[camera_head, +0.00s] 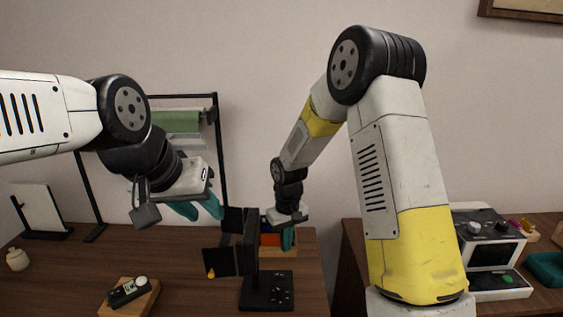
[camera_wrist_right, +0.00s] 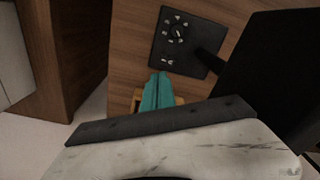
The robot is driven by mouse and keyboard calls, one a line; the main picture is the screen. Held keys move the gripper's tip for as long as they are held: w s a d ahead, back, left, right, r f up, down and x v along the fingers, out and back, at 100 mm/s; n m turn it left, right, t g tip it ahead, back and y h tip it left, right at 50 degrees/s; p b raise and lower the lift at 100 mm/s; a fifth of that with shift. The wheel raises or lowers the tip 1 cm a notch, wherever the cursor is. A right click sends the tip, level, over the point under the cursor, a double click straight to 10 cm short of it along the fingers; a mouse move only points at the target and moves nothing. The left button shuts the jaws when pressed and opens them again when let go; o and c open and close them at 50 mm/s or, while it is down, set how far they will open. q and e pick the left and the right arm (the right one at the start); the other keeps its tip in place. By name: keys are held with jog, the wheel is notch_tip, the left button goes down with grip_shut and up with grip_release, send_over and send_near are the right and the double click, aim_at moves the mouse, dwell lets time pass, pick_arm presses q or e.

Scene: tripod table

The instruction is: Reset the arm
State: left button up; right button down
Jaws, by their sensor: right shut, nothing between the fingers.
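My left gripper (camera_head: 197,208) hangs over the left table with its two teal fingers pointing down and spread apart. It is open, with nothing seen between the fingers. My right gripper (camera_head: 288,238) is farther back, behind the black stand (camera_head: 266,291), near the table's right side. Its teal fingers also show in the right wrist view (camera_wrist_right: 160,78), pressed together and empty. In that view they point toward the dial on the stand's black base (camera_wrist_right: 178,42). A dark panel on the stand partly hides the area beside the right gripper in the head view.
A wooden block with a black controller (camera_head: 128,292), a small jar (camera_head: 18,259) and a white panel (camera_head: 38,208) are on the left table. A black frame with a green roll (camera_head: 176,121) stands behind. A white machine (camera_head: 490,252) and teal tray (camera_head: 547,268) are on the right table.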

jog(key=s+d+r+m+t, duration=0.1)
jog(key=s+d+r, duration=0.15)
jog(key=r, duration=0.35)
jog(key=s+d+r+m+t+y, duration=0.1)
jog(key=s+d+r, duration=0.15)
jog(key=r, duration=0.35)
jog(key=s+d+r+m+t, duration=0.1)
jog(key=s+d+r, duration=0.15)
jog(key=r, duration=0.35)
jog(key=s+d+r+t, duration=0.1)
jog(key=s+d+r, duration=0.1)
jog(key=s, duration=0.2)
jog(key=s+d+r+m+t, duration=0.1)
jog(key=s+r, duration=0.2)
jog(key=s, duration=0.2)
jog(key=s+d+r+m+y, duration=0.1)
jog(key=s+d+r, duration=0.1)
jog(key=s+r, duration=0.1)
jog(key=shift+s+d+t, duration=0.3)
jog(key=shift+s+t, duration=0.1)
jog(key=shift+s, duration=0.4)
jog(key=c, duration=2.2)
grip_release()
jog(key=shift+r, duration=0.1)
